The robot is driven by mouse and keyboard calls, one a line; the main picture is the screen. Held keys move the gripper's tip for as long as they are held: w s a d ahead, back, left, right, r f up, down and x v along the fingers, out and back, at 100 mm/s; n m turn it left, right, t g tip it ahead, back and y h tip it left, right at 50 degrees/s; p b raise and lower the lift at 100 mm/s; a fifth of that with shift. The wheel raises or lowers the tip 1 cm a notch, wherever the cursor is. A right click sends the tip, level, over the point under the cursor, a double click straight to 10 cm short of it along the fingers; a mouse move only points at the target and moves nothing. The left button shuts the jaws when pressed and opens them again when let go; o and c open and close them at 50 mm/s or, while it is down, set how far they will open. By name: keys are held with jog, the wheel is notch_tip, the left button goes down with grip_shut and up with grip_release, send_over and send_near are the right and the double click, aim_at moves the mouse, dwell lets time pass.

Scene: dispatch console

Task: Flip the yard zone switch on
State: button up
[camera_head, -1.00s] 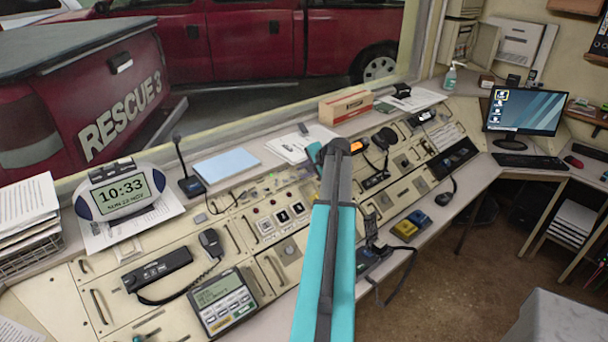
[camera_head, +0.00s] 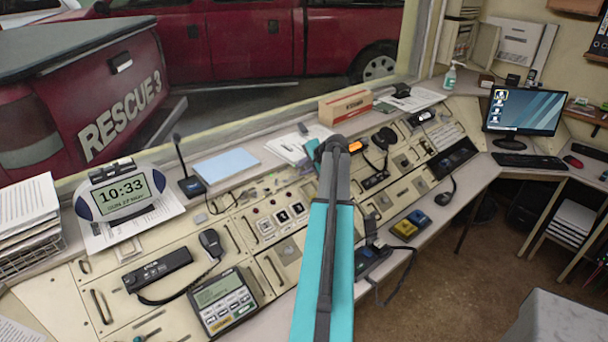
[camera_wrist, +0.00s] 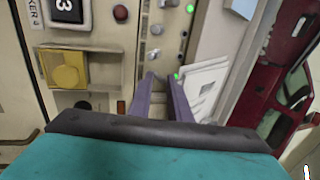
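My gripper (camera_wrist: 162,77) is open with a narrow gap between its two dark fingers, and nothing shows between them. In the head view my gripper (camera_head: 335,146) is over the middle of the console (camera_head: 35,295), and my arm hides part of the panel.
In the head view a desk microphone (camera_head: 190,185), a cardboard box (camera_head: 345,104) and a handset (camera_head: 211,243) stand around the panel.

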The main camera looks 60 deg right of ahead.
jog(key=shift+w+r+p+v, duration=0.15)
jog(key=shift+p+v, duration=0.2)
jog(key=shift+v, duration=0.65)
jog(key=shift+w+r+p+v, duration=0.1)
jog(key=shift+p+v, duration=0.3)
jog(key=shift+v, duration=0.55)
jog(key=shift+w+r+p+v, duration=0.15)
jog(key=shift+p+v, duration=0.2)
jog(key=shift+v, duration=0.65)
jog(key=shift+d, duration=0.15)
